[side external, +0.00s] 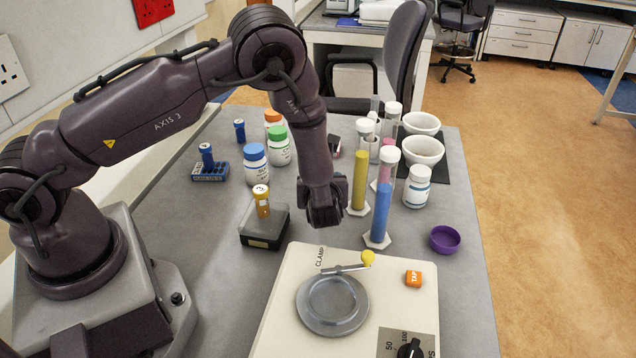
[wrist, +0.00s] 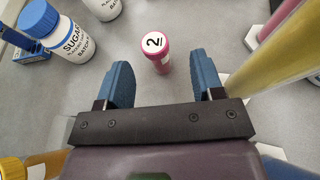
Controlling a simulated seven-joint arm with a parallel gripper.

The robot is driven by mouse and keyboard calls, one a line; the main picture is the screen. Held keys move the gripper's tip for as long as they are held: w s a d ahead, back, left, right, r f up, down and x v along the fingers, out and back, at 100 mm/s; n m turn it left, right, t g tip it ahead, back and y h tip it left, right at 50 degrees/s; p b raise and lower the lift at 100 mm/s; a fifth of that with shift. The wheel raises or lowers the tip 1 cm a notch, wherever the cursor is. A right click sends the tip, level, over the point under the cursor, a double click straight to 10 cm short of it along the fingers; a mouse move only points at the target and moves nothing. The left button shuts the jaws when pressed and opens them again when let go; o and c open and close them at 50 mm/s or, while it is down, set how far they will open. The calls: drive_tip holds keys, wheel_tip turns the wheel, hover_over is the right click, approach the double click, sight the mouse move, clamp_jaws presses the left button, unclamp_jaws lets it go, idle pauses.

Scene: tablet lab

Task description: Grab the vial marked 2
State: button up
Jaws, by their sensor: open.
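In the side view my gripper (side external: 326,220) hangs low over the table, left of the tall cylinders. I cannot make out the vial there; my arm probably hides it.
A yellow-filled cylinder (side external: 360,180) and a blue-filled cylinder (side external: 381,212) stand close right of my gripper. A blue-capped bottle (side external: 256,165) and a green-capped bottle (side external: 279,148) stand left. An orange vial (side external: 262,207) sits in a dark block (side external: 264,236). A cream clamp device (side external: 280,290) lies in front.

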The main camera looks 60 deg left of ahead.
drive_tip(key=x, duration=0.5)
drive_tip(key=shift+s+a, duration=0.2)
drive_tip(key=shift+c, duration=0.2)
drive_tip(key=c, duration=0.9)
